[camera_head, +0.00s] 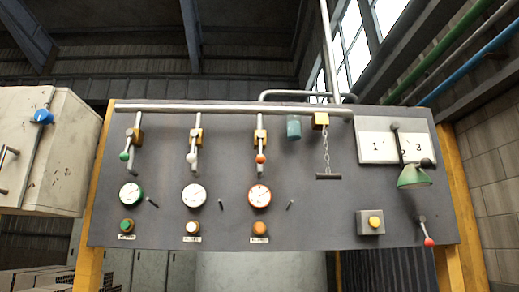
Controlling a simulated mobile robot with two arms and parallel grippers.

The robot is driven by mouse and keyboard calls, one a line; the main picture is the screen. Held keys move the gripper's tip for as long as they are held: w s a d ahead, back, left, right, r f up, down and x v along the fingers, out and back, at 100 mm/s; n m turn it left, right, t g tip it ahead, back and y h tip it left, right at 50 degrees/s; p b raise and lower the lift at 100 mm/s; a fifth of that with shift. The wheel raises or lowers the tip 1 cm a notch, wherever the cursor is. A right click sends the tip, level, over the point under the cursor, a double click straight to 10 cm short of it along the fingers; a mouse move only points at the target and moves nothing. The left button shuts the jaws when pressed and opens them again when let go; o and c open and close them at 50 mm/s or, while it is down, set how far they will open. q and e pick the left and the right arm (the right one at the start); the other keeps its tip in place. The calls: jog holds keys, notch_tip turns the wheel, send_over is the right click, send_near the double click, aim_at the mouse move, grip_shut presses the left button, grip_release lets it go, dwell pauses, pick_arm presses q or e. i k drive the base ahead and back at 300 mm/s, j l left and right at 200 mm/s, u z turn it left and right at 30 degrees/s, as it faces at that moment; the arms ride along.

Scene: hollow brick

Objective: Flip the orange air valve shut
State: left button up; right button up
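The orange air valve (260,135) sits on a short vertical pipe on the grey panel, the rightmost of three similar valves. Its lever hangs straight down, in line with the pipe, and ends in an orange knob (261,158). Below it are a gauge with an orange rim (259,195) and an orange button (259,228) with a label too small to read. Neither of my grippers shows in the head view.
A green-knobbed valve lever (125,155) and a white-knobbed one (191,158) hang to the left. A chain with a bar handle (328,176) hangs to the right, near a numbered plate (378,149), a green lamp-shaped part (412,177) and a red-tipped lever (428,242). A cream cabinet (60,150) stands at left.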

aim_at(261, 159)
jog(key=i+j, duration=0.1)
jog(key=j, duration=0.3)
jog(key=j+u, duration=0.15)
jog(key=j, duration=0.2)
jog(key=i+j, duration=0.15)
jog(key=j, duration=0.25)
jog(key=i+j+u, duration=0.1)
jog(key=j, duration=0.25)
jog(key=i+j, duration=0.1)
jog(key=j, duration=0.3)
jog(key=i+j+u, duration=0.15)
jog(key=j, duration=0.2)
jog(key=i+j, duration=0.1)
jog(key=j, duration=0.25)
jog(key=u, duration=0.05)
